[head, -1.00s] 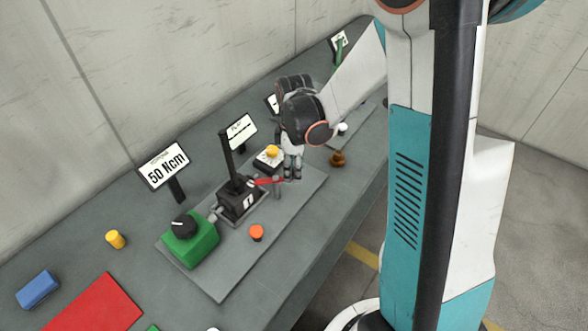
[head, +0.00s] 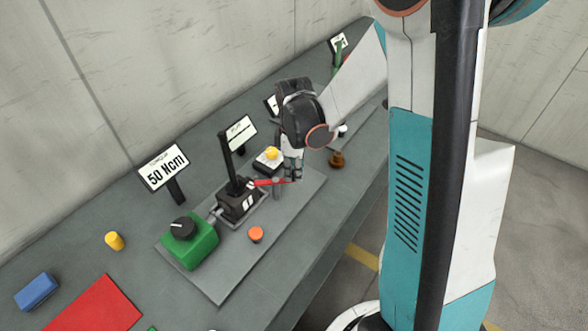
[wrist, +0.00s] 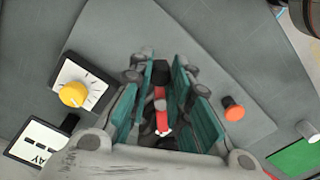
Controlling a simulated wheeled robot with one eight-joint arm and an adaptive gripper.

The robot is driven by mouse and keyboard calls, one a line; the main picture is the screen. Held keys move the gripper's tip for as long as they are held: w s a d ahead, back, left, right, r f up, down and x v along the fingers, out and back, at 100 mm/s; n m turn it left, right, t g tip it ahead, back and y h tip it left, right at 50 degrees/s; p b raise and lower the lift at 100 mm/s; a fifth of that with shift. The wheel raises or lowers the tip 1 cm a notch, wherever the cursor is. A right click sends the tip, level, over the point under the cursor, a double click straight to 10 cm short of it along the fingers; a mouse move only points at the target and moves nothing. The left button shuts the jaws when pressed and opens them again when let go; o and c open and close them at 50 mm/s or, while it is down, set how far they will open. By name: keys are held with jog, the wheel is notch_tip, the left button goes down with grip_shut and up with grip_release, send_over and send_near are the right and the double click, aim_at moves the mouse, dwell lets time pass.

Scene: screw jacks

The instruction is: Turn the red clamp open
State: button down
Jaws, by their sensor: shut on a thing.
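The red clamp (head: 265,183) is a small red lever on the right side of the black screw jack (head: 238,203), which stands on a grey plate. My gripper (head: 293,176) points down at the lever's outer end. In the wrist view, the red clamp (wrist: 161,118) lies between the two teal-lined fingers of my gripper (wrist: 160,85), which are shut on it. A short grey post (head: 276,187) stands by the lever. The fingers hide part of the lever, and the exact contact is hard to see.
A green box with a black knob (head: 188,240) is left of the jack, an orange button (head: 256,233) in front. Signs (head: 164,168) stand along the back. The plate's front right is clear.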

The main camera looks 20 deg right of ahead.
jog(key=s+a+m+b, duration=0.3)
jog(key=a+m, duration=0.3)
jog(key=m, duration=1.1)
jog(key=shift+s+a, duration=0.15)
jog(key=shift+a, duration=0.15)
jog(key=shift+m, duration=0.3)
jog(key=c, duration=1.5)
grip_release()
jog(key=shift+o, duration=0.2)
jog(key=shift+r, duration=0.1)
